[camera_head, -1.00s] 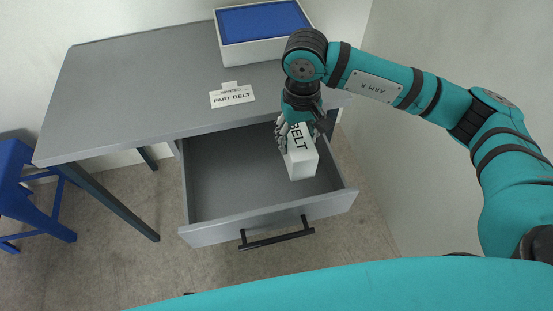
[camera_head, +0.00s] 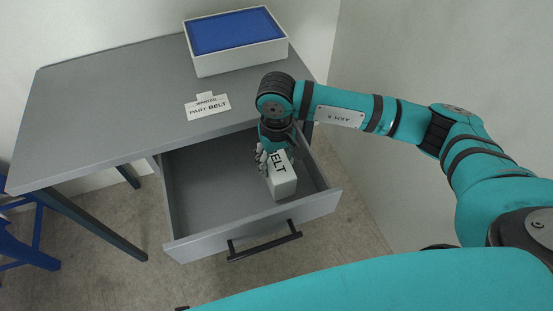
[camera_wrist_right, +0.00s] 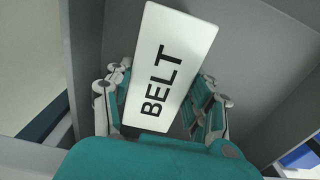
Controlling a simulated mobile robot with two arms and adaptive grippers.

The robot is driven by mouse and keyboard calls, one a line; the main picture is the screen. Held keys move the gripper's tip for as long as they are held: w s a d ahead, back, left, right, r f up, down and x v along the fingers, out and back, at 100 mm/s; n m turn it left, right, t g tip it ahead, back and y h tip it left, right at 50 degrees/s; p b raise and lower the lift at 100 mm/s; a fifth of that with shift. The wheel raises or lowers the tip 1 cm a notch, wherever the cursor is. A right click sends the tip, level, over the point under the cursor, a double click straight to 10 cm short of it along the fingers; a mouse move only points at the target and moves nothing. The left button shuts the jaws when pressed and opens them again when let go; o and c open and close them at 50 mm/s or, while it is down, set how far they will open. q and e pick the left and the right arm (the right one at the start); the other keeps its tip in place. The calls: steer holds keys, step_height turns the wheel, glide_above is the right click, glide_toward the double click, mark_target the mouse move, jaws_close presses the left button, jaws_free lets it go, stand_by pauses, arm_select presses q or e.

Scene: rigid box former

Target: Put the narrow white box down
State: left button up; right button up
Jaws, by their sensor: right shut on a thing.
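The narrow white box (camera_head: 283,181), marked "BELT", is inside the open grey drawer (camera_head: 205,246), toward its right side. It also shows in the right wrist view (camera_wrist_right: 176,62), lying between the fingers. My right gripper (camera_head: 271,160) points down into the drawer and is shut on the box; it also shows in the right wrist view (camera_wrist_right: 163,105). Whether the box touches the drawer floor I cannot tell. My left gripper is not in view.
The grey desk (camera_head: 110,95) carries a white box with a blue top (camera_head: 235,38) and a "PART BELT" sign (camera_head: 207,107). The drawer's left part is empty. A black handle (camera_head: 264,244) is on its front. A blue stool (camera_head: 25,240) stands at the left.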

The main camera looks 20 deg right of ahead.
steer(key=o, duration=1.3)
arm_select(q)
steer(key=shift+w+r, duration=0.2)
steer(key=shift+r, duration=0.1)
arm_select(e)
steer(key=shift+r, duration=0.15)
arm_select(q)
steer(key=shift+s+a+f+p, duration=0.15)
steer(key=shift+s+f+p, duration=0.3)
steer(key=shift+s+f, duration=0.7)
arm_select(e)
step_height(320, 180, up, 12)
steer(key=shift+f, duration=0.1)
